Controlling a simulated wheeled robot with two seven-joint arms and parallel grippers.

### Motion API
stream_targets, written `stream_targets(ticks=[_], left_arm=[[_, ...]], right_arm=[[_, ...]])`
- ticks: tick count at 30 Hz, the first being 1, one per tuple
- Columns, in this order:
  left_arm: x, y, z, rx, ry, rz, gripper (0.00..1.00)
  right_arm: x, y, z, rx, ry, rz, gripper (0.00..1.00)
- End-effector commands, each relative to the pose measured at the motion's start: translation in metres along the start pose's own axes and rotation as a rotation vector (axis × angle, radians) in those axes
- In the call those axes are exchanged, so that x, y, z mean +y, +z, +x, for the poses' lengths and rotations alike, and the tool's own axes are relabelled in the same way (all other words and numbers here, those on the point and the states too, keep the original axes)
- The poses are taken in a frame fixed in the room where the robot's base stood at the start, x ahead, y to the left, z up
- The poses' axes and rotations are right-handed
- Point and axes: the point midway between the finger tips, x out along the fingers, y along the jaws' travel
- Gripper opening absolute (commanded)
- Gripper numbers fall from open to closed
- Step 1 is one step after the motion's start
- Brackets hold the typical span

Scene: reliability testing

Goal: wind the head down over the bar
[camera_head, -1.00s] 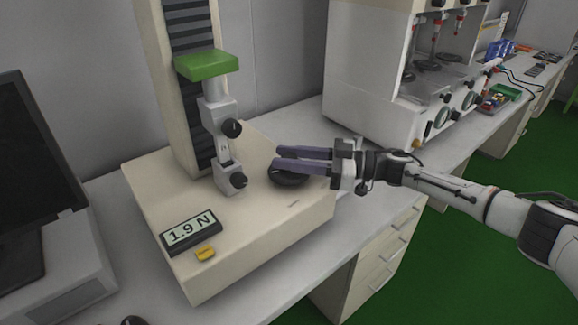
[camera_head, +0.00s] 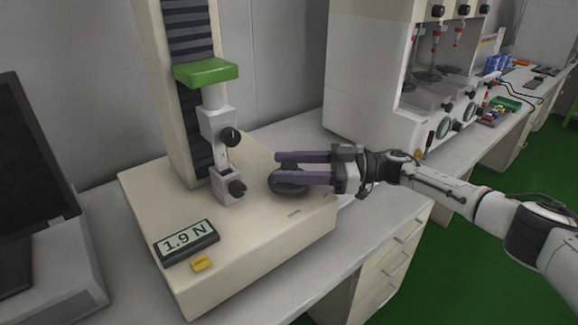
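The green-topped head (camera_head: 207,73) sits on the tall column of the cream test stand, with a grey upper clamp and black knob (camera_head: 230,137) below it. A lower grey clamp (camera_head: 227,187) with another black knob stands on the base, close under the upper one. A short pale piece shows between the clamps; I cannot clearly tell whether it is the bar. A dark round handwheel (camera_head: 290,190) lies on the base's right side. My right gripper (camera_head: 274,168) has its purple fingers apart over the wheel, partly hiding it. Nothing shows held between them. My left gripper is out of view.
The display (camera_head: 187,243) on the base reads 1.9 N, with a yellow button (camera_head: 202,264) in front. A monitor (camera_head: 35,180) stands at left. A large white machine (camera_head: 372,85) stands behind my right gripper. The bench (camera_head: 285,136) is clear between stand and machine.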

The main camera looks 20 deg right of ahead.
Motion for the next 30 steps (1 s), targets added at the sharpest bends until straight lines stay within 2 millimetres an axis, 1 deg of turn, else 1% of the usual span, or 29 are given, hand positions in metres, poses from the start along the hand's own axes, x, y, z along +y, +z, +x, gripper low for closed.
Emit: stream_targets(ticks=[8,11,14,21,24,27,30], left_arm=[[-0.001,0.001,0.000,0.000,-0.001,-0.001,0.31],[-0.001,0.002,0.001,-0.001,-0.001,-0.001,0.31],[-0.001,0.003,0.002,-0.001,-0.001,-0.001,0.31],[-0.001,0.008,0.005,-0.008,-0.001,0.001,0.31],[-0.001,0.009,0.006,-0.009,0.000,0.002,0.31],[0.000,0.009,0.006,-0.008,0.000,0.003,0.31],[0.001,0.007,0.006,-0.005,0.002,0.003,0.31]], right_arm=[[0.000,0.000,-0.001,0.001,0.000,-0.001,0.48],[0.001,0.000,-0.007,0.000,0.002,-0.001,0.48],[0.001,0.001,-0.021,-0.001,0.002,-0.001,0.48],[0.001,0.002,-0.070,-0.002,0.003,-0.001,0.48],[0.001,0.001,-0.085,-0.001,0.003,-0.001,0.48],[0.000,0.001,-0.096,0.000,0.001,-0.001,0.48],[0.000,0.000,-0.102,0.000,-0.001,-0.001,0.48]])
